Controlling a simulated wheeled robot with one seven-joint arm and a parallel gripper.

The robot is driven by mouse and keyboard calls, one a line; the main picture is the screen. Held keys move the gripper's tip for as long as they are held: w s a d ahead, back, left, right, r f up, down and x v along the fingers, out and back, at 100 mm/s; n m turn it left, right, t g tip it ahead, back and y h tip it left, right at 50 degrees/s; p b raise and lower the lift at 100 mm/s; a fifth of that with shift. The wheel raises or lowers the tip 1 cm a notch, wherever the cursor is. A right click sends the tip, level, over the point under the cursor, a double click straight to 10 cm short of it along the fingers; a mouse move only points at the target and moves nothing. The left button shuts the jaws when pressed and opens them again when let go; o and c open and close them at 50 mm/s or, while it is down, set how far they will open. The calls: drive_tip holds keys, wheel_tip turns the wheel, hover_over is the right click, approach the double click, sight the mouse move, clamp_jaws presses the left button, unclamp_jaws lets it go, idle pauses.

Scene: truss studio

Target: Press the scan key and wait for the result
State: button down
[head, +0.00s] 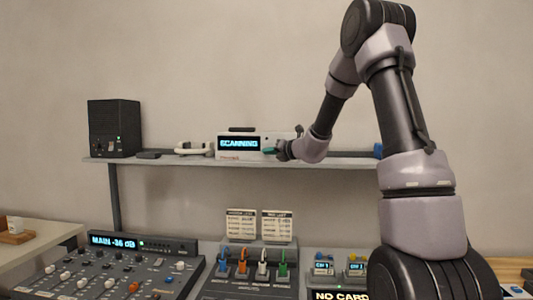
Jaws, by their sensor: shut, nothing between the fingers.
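The white scanner unit (229,156) stands on the wall shelf. Its dark screen (239,144) reads "SCANNING" in blue letters. My gripper (270,150) is shut and empty, at the right end of the unit's front, close to the screen's right edge. I cannot tell whether it touches the unit. The scan key is not visible; my gripper and wrist cover part of that end of the front.
The shelf (340,162) also carries a black speaker (113,128) at left and a pale curved object (193,148). Below are a mixing console (110,275) reading "MAIN -36 dB", a block with coloured plugs (254,268) and two cards (259,225).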

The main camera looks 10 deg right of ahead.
drive_tip(key=shift+s, duration=0.1)
drive_tip(key=s, duration=0.1)
drive_tip(key=s+a, duration=0.1)
drive_tip(key=s, duration=0.2)
drive_tip(key=shift+s+a, duration=0.3)
idle(0.4)
drive_tip(key=s+a+r+n+g+y, duration=0.1)
drive_tip(key=s+a+r+n+g, duration=0.1)
drive_tip(key=s+n, duration=0.5)
drive_tip(key=s+a+r+n+g, duration=0.2)
drive_tip(key=s+n+g, duration=0.1)
drive_tip(key=s+n, duration=0.4)
drive_tip(key=s+a+r+n+g+y, duration=0.1)
drive_tip(key=s+a+r+n+g, duration=0.15)
drive_tip(key=s+n, duration=0.45)
drive_tip(key=s+d+f+n+h, duration=0.2)
drive_tip(key=s+d+n+h, duration=0.1)
drive_tip(key=s+d+n, duration=0.3)
drive_tip(key=s+d+f+n+h, duration=0.2)
drive_tip(key=s+d+n+h, duration=0.2)
drive_tip(key=s, duration=0.6)
drive_tip(key=d+n, duration=0.2)
drive_tip(key=n, duration=0.1)
drive_tip(key=shift+s, duration=0.4)
